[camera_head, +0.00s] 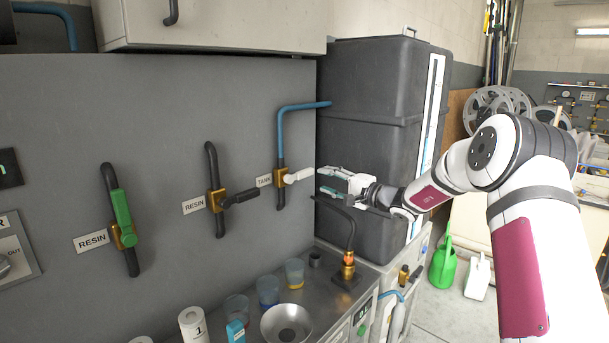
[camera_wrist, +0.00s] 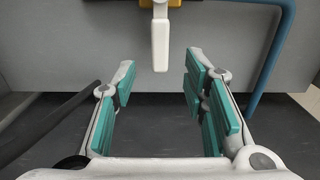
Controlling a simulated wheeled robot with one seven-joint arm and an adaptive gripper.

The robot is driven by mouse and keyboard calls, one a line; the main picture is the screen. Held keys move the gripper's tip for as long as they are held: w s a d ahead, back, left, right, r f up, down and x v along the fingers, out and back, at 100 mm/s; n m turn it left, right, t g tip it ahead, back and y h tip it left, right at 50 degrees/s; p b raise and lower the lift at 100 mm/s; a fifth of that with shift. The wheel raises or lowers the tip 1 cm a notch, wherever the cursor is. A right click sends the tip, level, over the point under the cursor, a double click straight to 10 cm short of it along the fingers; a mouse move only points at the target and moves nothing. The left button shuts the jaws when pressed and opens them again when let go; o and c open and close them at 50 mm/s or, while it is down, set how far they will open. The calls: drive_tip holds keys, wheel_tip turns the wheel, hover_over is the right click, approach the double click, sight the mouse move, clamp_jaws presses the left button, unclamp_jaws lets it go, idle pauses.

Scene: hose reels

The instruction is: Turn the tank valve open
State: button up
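The tank valve is a brass body (camera_head: 282,174) with a white lever handle (camera_head: 299,175), on a pipe that is blue above. A "TANK" label (camera_head: 264,181) is on the wall to its left. In the head view the handle points right, towards my gripper (camera_head: 322,181). My gripper is open and empty, just right of the handle tip, with a small gap between them. In the wrist view the white handle (camera_wrist: 160,45) hangs ahead, centred between the teal-padded fingers (camera_wrist: 160,78). The fingers appear clear of it on both sides.
Two "RESIN" valves, one with a black handle (camera_head: 240,196) and one with a green handle (camera_head: 122,218), are farther left. A dark tank (camera_head: 368,95) stands behind my gripper. Cups and a metal bowl (camera_head: 287,325) sit on the counter below. A blue pipe (camera_wrist: 272,52) runs at right in the wrist view.

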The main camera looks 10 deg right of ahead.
sight(307, 174)
drive_tip(key=x, duration=0.9)
drive_tip(key=shift+w+a, duration=0.2)
drive_tip(key=shift+w, duration=0.05)
clamp_jaws()
